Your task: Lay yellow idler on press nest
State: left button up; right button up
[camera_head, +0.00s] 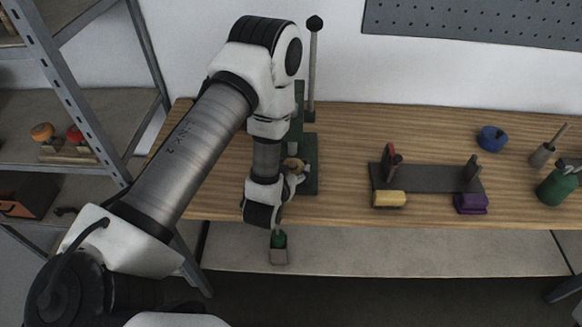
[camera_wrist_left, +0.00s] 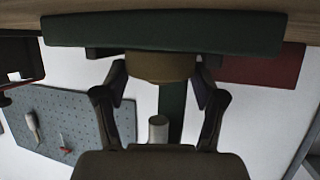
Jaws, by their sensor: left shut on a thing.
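The yellow idler (camera_head: 292,163) shows as a small tan-yellow round piece, partly hidden by my left gripper. In the left wrist view the idler (camera_wrist_left: 160,66) sits between the two fingers. My left gripper (camera_head: 296,178) is shut on it, in front of the green press (camera_head: 309,150) at the back left of the bench. In the wrist view a dark green slab (camera_wrist_left: 160,33) of the press lies close beside the idler; I cannot tell whether they touch. The press nest is not clearly visible behind my arm. My right gripper is not in view.
A dark fixture (camera_head: 430,178) stands right of the press, with a yellow block (camera_head: 389,199) and a purple block (camera_head: 470,203) at its front. A blue puck (camera_head: 491,138) and green bottle (camera_head: 557,188) stand farther right. Bench between press and fixture is clear.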

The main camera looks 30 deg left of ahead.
pick_arm(q)
jog(key=o, duration=1.3)
jog(key=v, duration=0.7)
jog(key=shift+s+d, duration=0.15)
jog(key=shift+s, duration=0.1)
